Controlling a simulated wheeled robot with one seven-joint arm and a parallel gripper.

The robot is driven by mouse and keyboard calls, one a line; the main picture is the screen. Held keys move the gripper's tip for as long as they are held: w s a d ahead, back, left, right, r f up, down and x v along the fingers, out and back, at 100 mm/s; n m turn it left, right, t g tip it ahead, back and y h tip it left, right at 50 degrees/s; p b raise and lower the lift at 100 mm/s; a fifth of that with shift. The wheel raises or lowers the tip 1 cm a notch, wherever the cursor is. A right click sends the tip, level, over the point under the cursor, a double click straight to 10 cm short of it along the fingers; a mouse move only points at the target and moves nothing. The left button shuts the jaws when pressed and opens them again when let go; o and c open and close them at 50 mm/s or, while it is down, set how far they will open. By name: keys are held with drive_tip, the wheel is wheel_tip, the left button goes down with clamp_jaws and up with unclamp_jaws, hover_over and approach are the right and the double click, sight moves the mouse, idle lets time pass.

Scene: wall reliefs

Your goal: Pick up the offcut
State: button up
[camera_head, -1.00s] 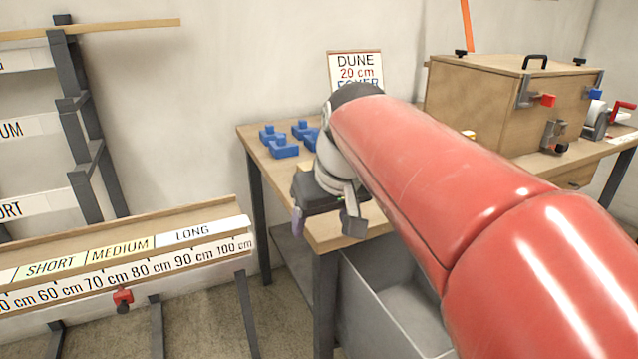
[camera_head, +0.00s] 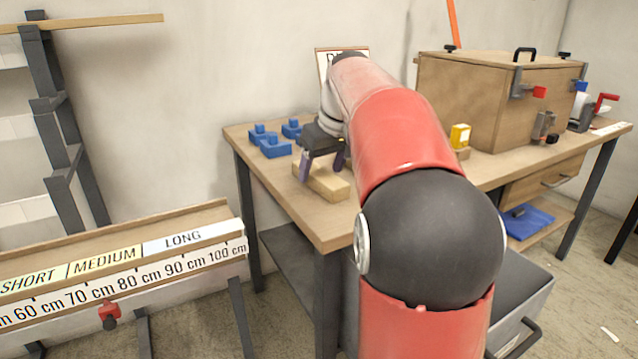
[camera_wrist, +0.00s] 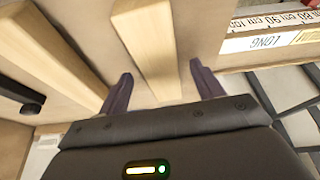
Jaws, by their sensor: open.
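The offcut, a short pale wooden block (camera_head: 328,185), lies on the workbench top near its front left corner. My gripper (camera_head: 322,160) is open just above and behind it in the head view. In the wrist view my gripper (camera_wrist: 161,76) has its two dark fingers spread, and a pale wooden bar (camera_wrist: 148,40), apparently the offcut, runs between them. I cannot tell whether the fingers touch it. A second pale bar (camera_wrist: 45,58) lies to the left in the wrist view.
Blue blocks (camera_head: 275,148) stand behind the offcut on the workbench (camera_head: 300,222). A yellow item (camera_head: 460,136) and a wooden box (camera_head: 480,105) stand to the right. A measuring rack (camera_head: 120,275) marked SHORT, MEDIUM and LONG is at left, with a floor gap between.

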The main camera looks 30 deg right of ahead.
drive_tip(key=shift+w+f, duration=0.3)
drive_tip(key=shift+f, duration=0.35)
drive_tip(key=c, duration=1.1)
drive_tip(key=shift+r, duration=0.1)
